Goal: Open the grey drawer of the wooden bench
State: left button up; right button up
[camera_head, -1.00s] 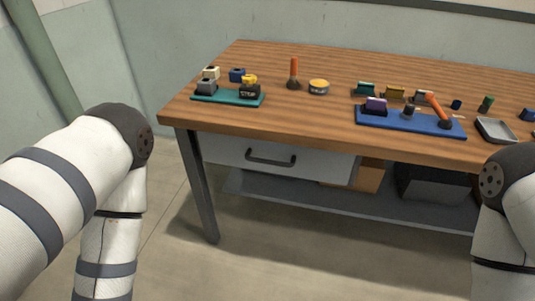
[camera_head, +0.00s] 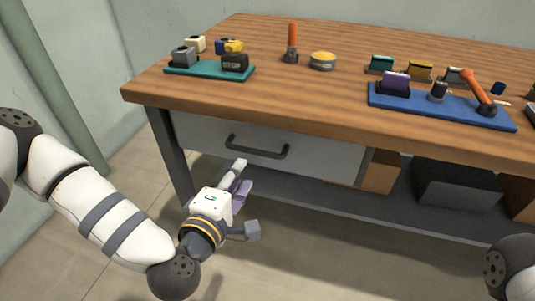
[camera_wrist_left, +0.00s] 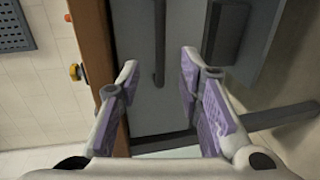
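The grey drawer (camera_head: 205,137) sits shut under the left part of the wooden bench (camera_head: 300,105). Its dark bar handle (camera_head: 258,150) runs across the front. In the left wrist view the drawer front (camera_wrist_left: 138,50) and handle (camera_wrist_left: 159,45) show straight ahead, the handle lying between the lines of the two fingers. My left gripper (camera_head: 241,178) is just below and in front of the drawer, a little left of the handle. It is open and empty, its purple-padded fingers (camera_wrist_left: 156,90) apart, and not on the handle. My right gripper is out of view.
A teal tray (camera_head: 210,72) and a blue tray (camera_head: 440,108) with small parts stand on the bench top. A lower shelf (camera_head: 345,205) holds a dark box (camera_head: 455,185) and a brown box (camera_head: 381,172). A bench leg (camera_head: 170,150) stands left of the drawer.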

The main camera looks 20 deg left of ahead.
aim_at(255, 153)
pick_arm(q)
jog(key=b+x, duration=0.1)
jog(key=x, duration=1)
jog(key=shift+w, duration=0.1)
grip_shut()
